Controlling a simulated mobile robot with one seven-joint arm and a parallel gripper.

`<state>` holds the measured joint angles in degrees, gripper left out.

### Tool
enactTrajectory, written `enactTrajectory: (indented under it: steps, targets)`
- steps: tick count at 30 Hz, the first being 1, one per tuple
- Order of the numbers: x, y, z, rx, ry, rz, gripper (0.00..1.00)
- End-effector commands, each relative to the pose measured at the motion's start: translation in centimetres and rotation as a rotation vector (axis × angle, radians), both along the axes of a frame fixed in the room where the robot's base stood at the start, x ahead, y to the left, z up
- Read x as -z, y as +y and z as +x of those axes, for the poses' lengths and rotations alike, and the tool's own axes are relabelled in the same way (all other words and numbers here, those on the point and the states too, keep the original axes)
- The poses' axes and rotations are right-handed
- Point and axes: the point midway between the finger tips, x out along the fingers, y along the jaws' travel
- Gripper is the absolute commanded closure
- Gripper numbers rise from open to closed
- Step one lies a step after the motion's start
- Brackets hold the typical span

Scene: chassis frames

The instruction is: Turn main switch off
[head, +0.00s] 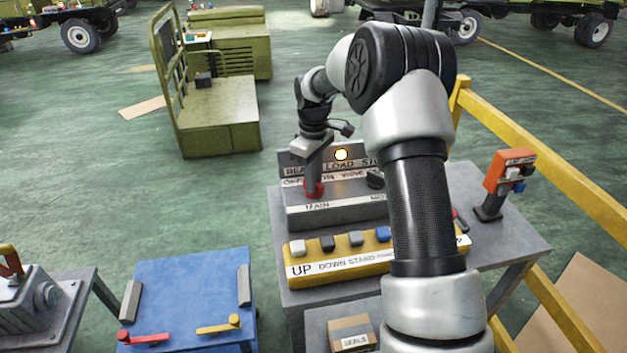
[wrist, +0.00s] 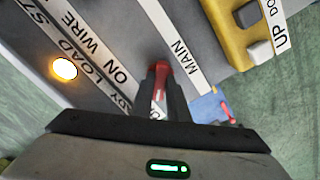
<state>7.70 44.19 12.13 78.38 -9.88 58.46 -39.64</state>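The main switch is a red knob (head: 314,188) on the grey sloped console, above a white label (head: 318,206) reading MAIN. It also shows as a red handle in the wrist view (wrist: 161,68), beside the MAIN label (wrist: 181,52). My gripper (head: 313,180) reaches down onto the knob from above. In the wrist view its two dark fingers (wrist: 162,88) lie close on either side of the red handle and look shut on it. The fingers hide part of the knob and part of the ON lettering.
A lit round lamp (head: 341,155) is on the console's upper panel. A dark knob (head: 375,179) sits to the right, partly behind my arm. A yellow button box (head: 340,265) stands in front. An orange-red handset (head: 510,172) stands at the right, near a yellow rail (head: 550,160).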

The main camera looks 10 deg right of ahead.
Motion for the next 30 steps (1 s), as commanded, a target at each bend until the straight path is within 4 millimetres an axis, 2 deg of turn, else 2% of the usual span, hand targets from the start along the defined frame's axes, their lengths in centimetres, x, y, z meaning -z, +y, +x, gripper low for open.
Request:
enactTrajectory:
  steps: [1,3,12,16,20,30]
  targets:
    - [-0.1,0.0,0.0,-0.002,-0.001,0.0,0.77]
    - [-0.1,0.0,0.0,-0.001,-0.001,0.0,0.67]
    - [-0.1,0.0,0.0,0.0,-0.001,-0.001,0.67]
    - [-1.1,0.0,0.1,0.001,-0.004,-0.001,0.67]
    - [-3.5,0.0,0.1,0.0,-0.005,-0.001,0.67]
    - [-11.9,0.0,0.1,0.001,-0.006,0.0,0.67]
